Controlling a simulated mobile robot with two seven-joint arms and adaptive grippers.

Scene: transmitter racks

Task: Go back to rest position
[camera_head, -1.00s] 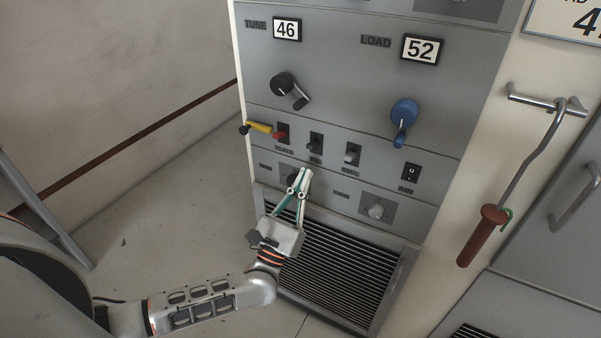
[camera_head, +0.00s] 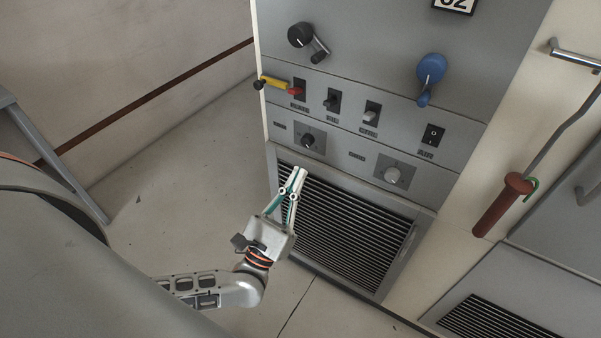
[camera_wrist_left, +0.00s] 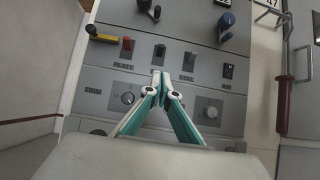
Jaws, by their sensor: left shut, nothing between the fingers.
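My left gripper (camera_head: 298,172) is shut with nothing between its fingers. In the head view it stands in front of the louvred vent (camera_head: 340,225), below the small dark knob (camera_head: 308,141). My right gripper is not in view.
A red-handled hook (camera_head: 503,205) hangs at right. Floor (camera_head: 165,210) left of the rack is clear.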

